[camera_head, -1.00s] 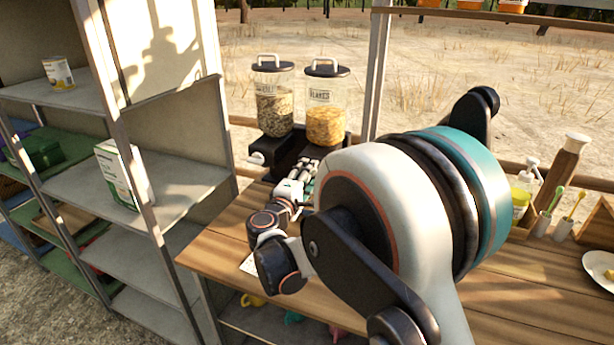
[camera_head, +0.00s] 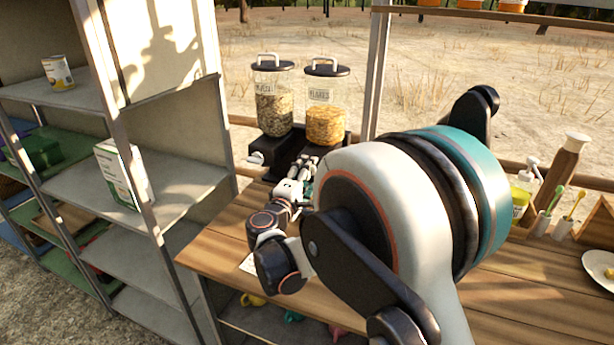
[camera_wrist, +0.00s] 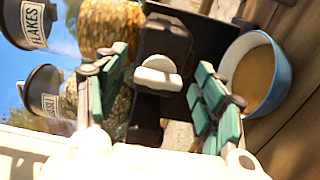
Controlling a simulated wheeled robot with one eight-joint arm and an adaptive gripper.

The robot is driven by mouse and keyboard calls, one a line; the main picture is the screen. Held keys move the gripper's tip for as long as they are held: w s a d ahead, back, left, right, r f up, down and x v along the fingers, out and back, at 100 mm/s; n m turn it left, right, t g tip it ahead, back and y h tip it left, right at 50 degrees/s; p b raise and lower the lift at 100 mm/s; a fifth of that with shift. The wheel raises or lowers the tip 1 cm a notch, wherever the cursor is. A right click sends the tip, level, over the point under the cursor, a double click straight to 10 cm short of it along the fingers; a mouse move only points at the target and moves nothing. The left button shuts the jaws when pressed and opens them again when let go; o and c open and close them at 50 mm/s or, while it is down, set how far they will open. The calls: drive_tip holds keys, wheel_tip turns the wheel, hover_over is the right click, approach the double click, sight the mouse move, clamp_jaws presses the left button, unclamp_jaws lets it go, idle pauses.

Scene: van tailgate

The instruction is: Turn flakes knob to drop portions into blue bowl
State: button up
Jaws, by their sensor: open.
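The flakes dispenser (camera_head: 325,122) stands on a black base at the back of the counter, right of the muesli dispenser. In the wrist view the flakes jar (camera_wrist: 108,25) is at upper left. A white knob (camera_wrist: 158,76) on a dark housing shows between my fingers and seems to be the flakes knob. My gripper (camera_wrist: 163,62) is open, with a green-padded finger on each side of the knob; I see no clear contact. The blue bowl (camera_wrist: 284,72) is right of the fingers with a brownish inside; its contents are unclear. In the head view my gripper (camera_head: 308,172) hides the flakes knob.
The muesli dispenser (camera_head: 273,105) stands close on the left, with its own white knob (camera_head: 256,158). A metal shelf (camera_head: 165,185) is left of the counter (camera_head: 225,240). A soap bottle (camera_head: 522,192), brushes and a plate (camera_head: 600,268) are at the right.

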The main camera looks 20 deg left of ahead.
drive_tip(key=s, duration=1.1)
drive_tip(key=shift+s+a, duration=0.4)
drive_tip(key=shift+a, duration=0.05)
